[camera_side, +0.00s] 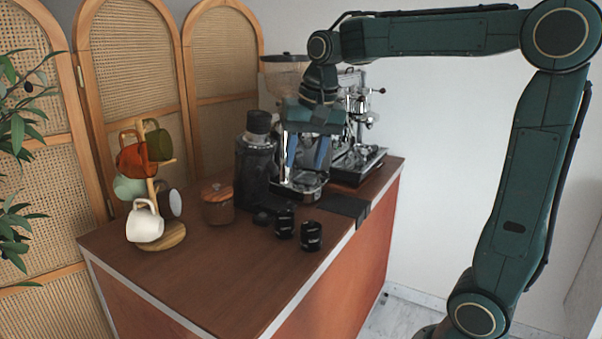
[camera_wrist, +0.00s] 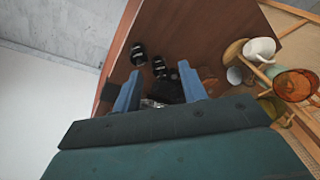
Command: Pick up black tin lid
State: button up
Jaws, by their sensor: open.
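Two small black tins with pale lettering stand on the brown counter (camera_side: 190,265): the front tin (camera_side: 311,238) and the rear tin (camera_side: 285,224). Their tops look black; I cannot tell clearly where a lid begins. In the wrist view, one tin (camera_wrist: 138,54) sits beyond my left finger and the other tin (camera_wrist: 159,68) lies between the fingertip directions. A small low black object (camera_side: 262,218) lies left of the rear tin; I cannot tell if it is a loose lid. My gripper (camera_side: 305,168) is open and empty, pointing down, well above the tins.
A dark grinder (camera_side: 256,165) and a wood-lidded jar (camera_side: 217,206) stand left of the tins. A mug tree base (camera_side: 160,240) with several mugs is farther left. An espresso machine (camera_side: 358,160) stands behind my gripper. A black mat (camera_side: 342,205) lies at right. The front counter is clear.

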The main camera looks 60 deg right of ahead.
jog(key=w+d+f+m+g, duration=0.1)
jog(key=w+d+f+m, duration=0.1)
jog(key=w+d+m, duration=0.35)
jog(key=m+g, duration=0.2)
jog(key=m, duration=0.1)
send_over(284, 209)
notch_tip(284, 209, down, 5)
jog(key=shift+f+y, duration=0.2)
jog(key=shift+y, duration=0.1)
jog(key=shift+f, duration=0.1)
jog(key=shift+s+f, duration=0.1)
jog(key=shift+f, duration=4.1)
jog(key=shift+f, duration=2.6)
grip_shut()
